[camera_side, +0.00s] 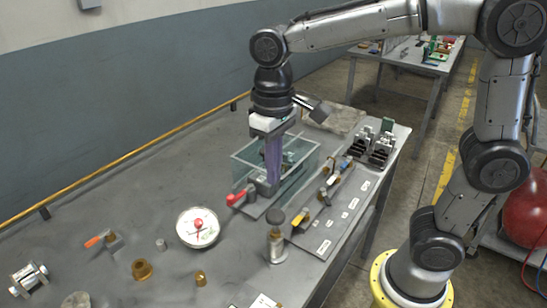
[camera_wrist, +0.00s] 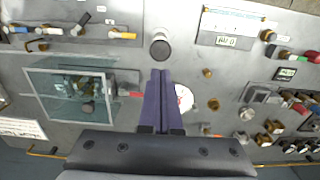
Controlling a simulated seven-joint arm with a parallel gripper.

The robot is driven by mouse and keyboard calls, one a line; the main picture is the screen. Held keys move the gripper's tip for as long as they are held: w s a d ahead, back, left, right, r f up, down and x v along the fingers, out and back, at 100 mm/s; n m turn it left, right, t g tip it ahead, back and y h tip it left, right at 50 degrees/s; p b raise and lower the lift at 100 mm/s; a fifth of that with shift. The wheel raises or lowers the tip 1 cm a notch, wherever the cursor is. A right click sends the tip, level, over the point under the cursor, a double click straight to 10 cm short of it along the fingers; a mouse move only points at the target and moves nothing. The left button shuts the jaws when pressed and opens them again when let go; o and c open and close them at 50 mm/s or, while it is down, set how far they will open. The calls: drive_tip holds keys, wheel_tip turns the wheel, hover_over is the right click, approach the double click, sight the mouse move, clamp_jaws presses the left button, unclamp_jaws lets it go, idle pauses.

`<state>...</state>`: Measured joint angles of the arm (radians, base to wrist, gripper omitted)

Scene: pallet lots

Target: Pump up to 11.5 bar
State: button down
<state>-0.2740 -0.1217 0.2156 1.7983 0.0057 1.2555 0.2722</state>
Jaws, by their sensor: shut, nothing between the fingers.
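My gripper (camera_side: 272,182) has purple fingers pointing down, shut and empty. In the side view its tips overlap the front of a clear-walled box (camera_side: 304,168), beside a red lever handle (camera_side: 237,198); contact cannot be told. A round white gauge (camera_side: 198,227) with a red centre lies to the left; its reading is too small to make out. A metal cylinder with a dark round knob (camera_side: 275,217) stands upright in front. In the wrist view the shut fingers (camera_wrist: 160,74) point towards the dark knob (camera_wrist: 160,48) and partly hide the gauge (camera_wrist: 185,99). The box (camera_wrist: 40,90) is left of them.
A panel with yellow- and blue-handled valves (camera_side: 328,196) lies right of the box. Brass fittings (camera_side: 142,270) and an orange-handled valve (camera_side: 96,240) are at the left. Small displays (camera_wrist: 227,41) show at the wrist view's upper right. Bare grey table lies behind the gauge.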

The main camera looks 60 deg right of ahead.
sight(276, 213)
drive_tip(key=shift+r, duration=1.2)
idle(0.7)
wheel_tip(276, 213, up, 3)
drive_tip(key=shift+s+d+r, duration=0.1)
drive_tip(key=shift+r, duration=0.05)
wheel_tip(276, 213, down, 14)
drive_tip(key=shift+f, duration=0.1)
idle(0.7)
drive_tip(key=shift+s+f, duration=0.15)
drive_tip(key=shift+f, duration=1.7)
